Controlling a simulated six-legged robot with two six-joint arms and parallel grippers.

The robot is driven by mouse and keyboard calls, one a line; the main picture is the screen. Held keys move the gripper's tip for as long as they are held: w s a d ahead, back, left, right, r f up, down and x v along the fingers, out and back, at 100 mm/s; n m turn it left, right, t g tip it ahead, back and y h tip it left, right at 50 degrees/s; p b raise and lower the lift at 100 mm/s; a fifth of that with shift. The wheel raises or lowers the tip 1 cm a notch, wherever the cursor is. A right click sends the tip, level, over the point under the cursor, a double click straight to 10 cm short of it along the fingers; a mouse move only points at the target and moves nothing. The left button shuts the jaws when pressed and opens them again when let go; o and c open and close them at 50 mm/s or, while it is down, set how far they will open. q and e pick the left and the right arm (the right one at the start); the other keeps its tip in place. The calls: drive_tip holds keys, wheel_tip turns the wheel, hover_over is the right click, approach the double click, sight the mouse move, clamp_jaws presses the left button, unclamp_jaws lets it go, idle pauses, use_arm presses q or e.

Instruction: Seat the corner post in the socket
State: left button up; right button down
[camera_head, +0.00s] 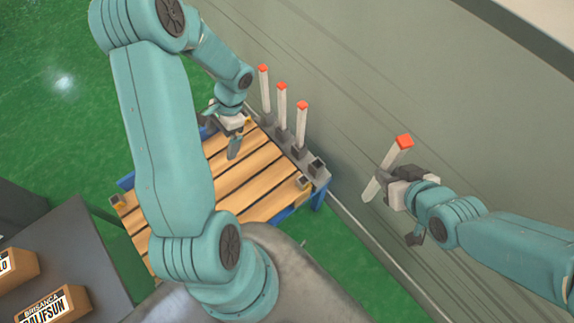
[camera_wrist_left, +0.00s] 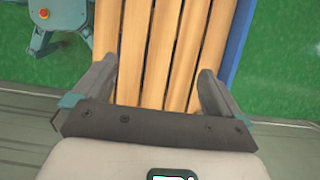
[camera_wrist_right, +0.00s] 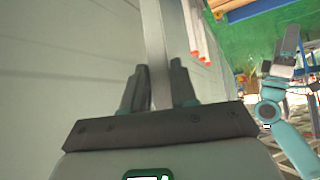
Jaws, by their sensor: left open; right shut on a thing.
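My right gripper (camera_head: 388,181) is shut on a white corner post (camera_head: 395,158) with an orange-red tip. It holds the post tilted beside the wall, apart from the bed frame. In the right wrist view the post (camera_wrist_right: 155,40) runs up between the two fingers (camera_wrist_right: 158,88). A small corner socket (camera_head: 304,183) sits on the near right corner of the slatted bed (camera_head: 250,190), and a similar one (camera_head: 117,201) sits on its left corner. My left gripper (camera_head: 222,132) is open and empty above the slats; the left wrist view shows its spread fingers (camera_wrist_left: 158,80).
A grey rack (camera_head: 322,176) along the wall holds three upright white posts (camera_head: 302,125) with red tips; its nearest holder (camera_head: 317,165) is empty. Boxes (camera_head: 55,306) stand on a dark surface (camera_head: 70,245) at lower left. Green floor lies between the bed and my right arm.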

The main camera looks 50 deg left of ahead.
sight(378, 187)
wheel_tip(378, 187, down, 7)
drive_tip(key=b, duration=0.7)
drive_tip(key=shift+f, duration=0.2)
use_arm(q)
drive_tip(key=x, duration=1)
drive_tip(key=shift+s, duration=0.25)
drive_tip(key=shift+a+r, duration=0.15)
drive_tip(key=shift+r, duration=0.15)
use_arm(e)
drive_tip(key=shift+r, duration=0.15)
